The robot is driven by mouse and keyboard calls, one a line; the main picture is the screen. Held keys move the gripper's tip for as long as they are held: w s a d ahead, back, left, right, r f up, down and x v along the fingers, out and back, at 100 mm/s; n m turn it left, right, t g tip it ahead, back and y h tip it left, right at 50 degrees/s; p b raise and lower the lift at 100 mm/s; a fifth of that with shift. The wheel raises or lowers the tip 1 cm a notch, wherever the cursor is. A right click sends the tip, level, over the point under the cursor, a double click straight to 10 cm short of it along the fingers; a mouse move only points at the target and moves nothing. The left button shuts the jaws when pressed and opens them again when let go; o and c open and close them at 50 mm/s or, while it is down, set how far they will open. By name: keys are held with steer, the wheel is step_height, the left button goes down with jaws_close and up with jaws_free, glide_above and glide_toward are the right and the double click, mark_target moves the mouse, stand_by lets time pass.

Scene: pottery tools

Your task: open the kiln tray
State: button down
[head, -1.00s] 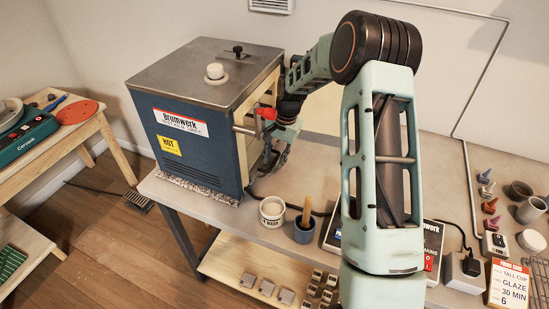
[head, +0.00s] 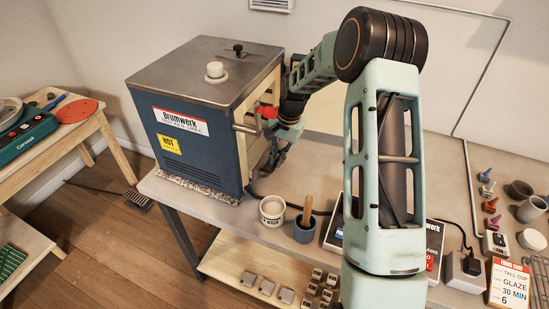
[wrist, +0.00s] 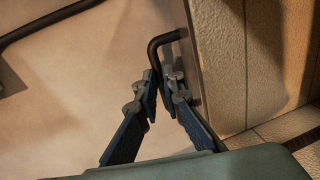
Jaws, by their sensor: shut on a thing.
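The blue kiln (head: 205,130) with a grey metal top stands on the far left of the workbench, its pale side facing my arm. My gripper (head: 273,165) is low beside that side, and the arm partly hides the area. In the wrist view my gripper (wrist: 161,88) is shut on a dark bent handle (wrist: 164,40). The handle comes off the metal-edged face of a pale, rough block (wrist: 217,60). I cannot tell for sure whether this block is the tray or the door. The fingers meet around the handle's lower part, which they hide.
A red-tipped lever (head: 267,112) sticks out from the kiln just above my gripper. A white pot (head: 272,211) and a blue cup (head: 304,230) with a wooden-handled tool stand near the bench's front edge. Small tools and cups (head: 531,209) are far right.

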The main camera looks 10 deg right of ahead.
steer(key=s+d, duration=0.3)
steer(key=d, duration=0.2)
steer(key=s+d+b, duration=0.1)
steer(key=s+d, duration=0.2)
steer(key=d, duration=0.1)
steer(key=s+d+b, duration=0.1)
steer(key=s+d, duration=0.3)
steer(key=d, duration=0.1)
steer(key=shift+d, duration=0.35)
steer(key=c, duration=2)
jaws_free()
steer(key=shift+w, duration=0.1)
steer(key=shift+c, duration=0.2)
step_height(320, 180, up, 12)
steer(key=s+d, duration=0.1)
steer(key=shift+s+d, duration=0.15)
steer(key=shift+d, duration=0.2)
steer(key=shift+f, duration=0.1)
